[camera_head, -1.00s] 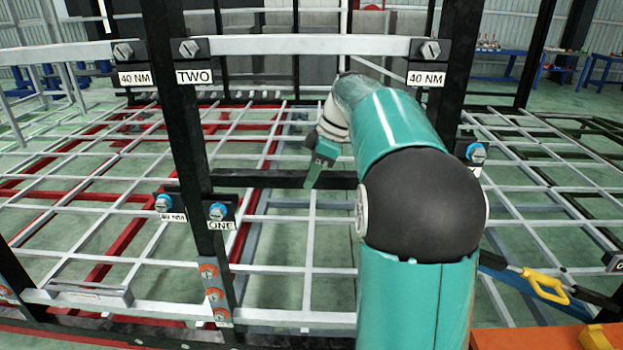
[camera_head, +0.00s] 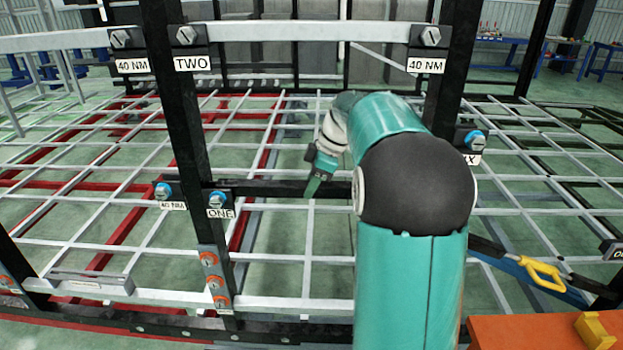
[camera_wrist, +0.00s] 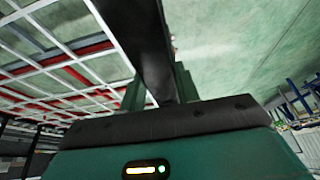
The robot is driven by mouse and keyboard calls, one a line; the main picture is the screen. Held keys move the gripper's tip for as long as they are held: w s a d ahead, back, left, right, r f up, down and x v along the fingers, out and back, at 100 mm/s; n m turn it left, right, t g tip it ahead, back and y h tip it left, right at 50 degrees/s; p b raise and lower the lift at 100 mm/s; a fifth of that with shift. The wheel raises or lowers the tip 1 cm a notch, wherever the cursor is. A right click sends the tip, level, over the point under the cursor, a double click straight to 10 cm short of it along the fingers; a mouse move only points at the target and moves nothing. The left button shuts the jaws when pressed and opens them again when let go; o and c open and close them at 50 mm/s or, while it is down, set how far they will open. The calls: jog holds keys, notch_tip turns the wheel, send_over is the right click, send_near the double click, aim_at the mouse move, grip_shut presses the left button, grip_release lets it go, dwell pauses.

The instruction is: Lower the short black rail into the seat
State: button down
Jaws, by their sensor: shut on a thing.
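The short black rail (camera_head: 285,188) is level in the head view, with its left end at the bracket labelled ONE (camera_head: 218,203). It is level with the upper part of that bracket; I cannot tell whether it touches. Its right part is hidden behind my arm. The right bracket (camera_head: 472,145), with a blue bolt, shows beside my arm. My gripper (camera_head: 316,188) is shut on the rail near its middle. In the wrist view the rail (camera_wrist: 142,45) runs between the two green fingers of my gripper (camera_wrist: 160,92).
A white upper rail (camera_head: 310,32) spans the bracket labelled TWO (camera_head: 190,50) and a 40 NM bracket (camera_head: 428,50). Black posts (camera_head: 186,120) frame the opening. A white and red chassis grid lies behind. A yellow-handled tool (camera_head: 542,278) and orange surface (camera_head: 520,335) are at lower right.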

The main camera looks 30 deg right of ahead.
jog(key=shift+f, duration=0.2)
dwell(0.6)
jog(key=c, duration=1)
grip_release()
jog(key=shift+c, duration=0.2)
jog(key=shift+o, duration=0.5)
jog(key=shift+f, duration=0.15)
